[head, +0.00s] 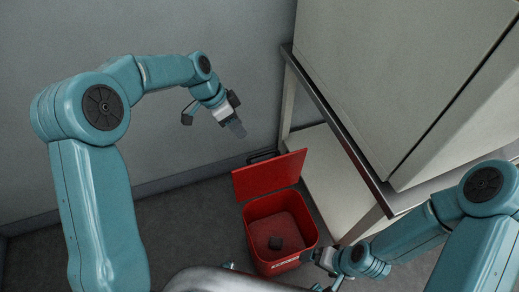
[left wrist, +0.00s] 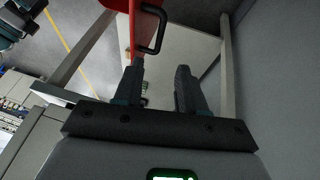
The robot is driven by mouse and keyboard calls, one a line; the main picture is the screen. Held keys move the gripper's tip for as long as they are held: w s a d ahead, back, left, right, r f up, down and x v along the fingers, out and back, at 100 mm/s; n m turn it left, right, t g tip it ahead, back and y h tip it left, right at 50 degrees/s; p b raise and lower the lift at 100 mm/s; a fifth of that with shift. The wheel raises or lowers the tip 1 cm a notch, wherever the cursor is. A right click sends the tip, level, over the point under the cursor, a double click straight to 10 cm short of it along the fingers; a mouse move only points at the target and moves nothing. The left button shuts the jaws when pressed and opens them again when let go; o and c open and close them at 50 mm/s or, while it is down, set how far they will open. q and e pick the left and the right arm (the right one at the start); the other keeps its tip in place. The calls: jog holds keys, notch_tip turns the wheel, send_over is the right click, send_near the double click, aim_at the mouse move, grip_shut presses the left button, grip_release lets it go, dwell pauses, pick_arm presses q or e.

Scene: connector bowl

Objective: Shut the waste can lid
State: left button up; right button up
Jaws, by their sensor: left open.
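The red waste can (head: 257,232) stands on the floor with its lid (head: 270,176) raised at the back, tilted away from the opening. A black handle (head: 262,156) shows behind the lid's top edge. My left gripper (head: 235,128) is open and empty, above and behind the lid. In the left wrist view the open fingers (left wrist: 160,88) point toward the red lid (left wrist: 121,6) and its handle (left wrist: 153,30), apart from both. My right gripper (head: 318,258) is beside the can's front right corner; its jaws are too small to read.
A table with a metal edge (head: 345,125) and a low shelf (head: 338,185) stands right of the can, carrying a large pale cabinet (head: 400,70). A grey wall (head: 170,35) is behind. Floor to the left is clear.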

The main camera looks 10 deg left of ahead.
aim_at(258, 154)
pick_arm(q)
jog(key=x, duration=1.3)
jog(key=shift+a+f, duration=0.15)
jog(key=shift+f, duration=0.05)
jog(key=shift+s, duration=0.1)
jog(key=shift+c, duration=0.3)
grip_shut()
